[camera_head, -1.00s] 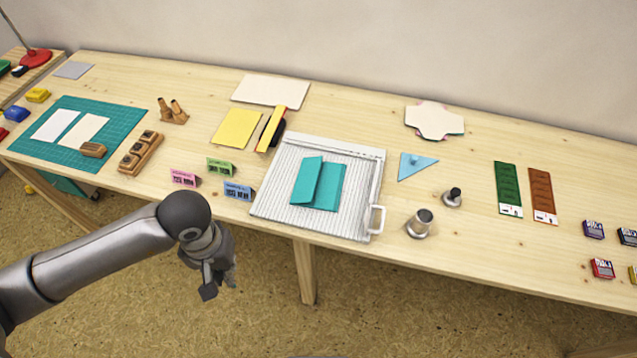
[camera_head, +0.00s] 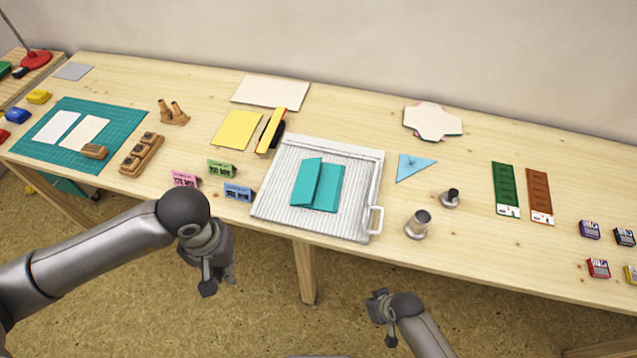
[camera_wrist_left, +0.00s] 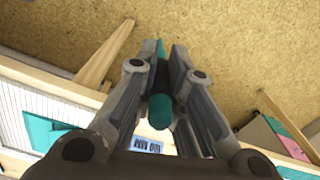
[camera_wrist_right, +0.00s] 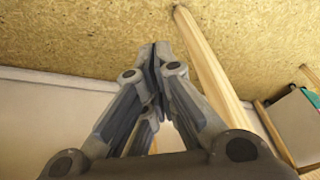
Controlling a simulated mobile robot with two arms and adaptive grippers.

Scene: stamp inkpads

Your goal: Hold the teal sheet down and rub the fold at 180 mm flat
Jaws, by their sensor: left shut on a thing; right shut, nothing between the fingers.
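The teal sheet (camera_head: 318,186) lies on the grooved white board (camera_head: 268,203) in the middle of the table. A folded flap on its left side stands slightly raised along a fold. My left gripper (camera_head: 216,282) is in front of the table edge, left of the board and apart from the sheet. It is shut on a slim teal tool (camera_wrist_left: 160,88), seen between its fingers in the left wrist view. My right gripper (camera_head: 382,314) is shut and empty in front of the table, below and right of the board. Its fingertips (camera_wrist_right: 155,55) meet in the right wrist view.
The board has a white handle (camera_head: 376,219) at its right. A metal cup (camera_head: 418,224) and a small dark-topped weight (camera_head: 450,197) stand right of it. Small folded label cards (camera_head: 238,191) stand at its left. A blue triangle (camera_head: 414,166) lies behind the cup.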

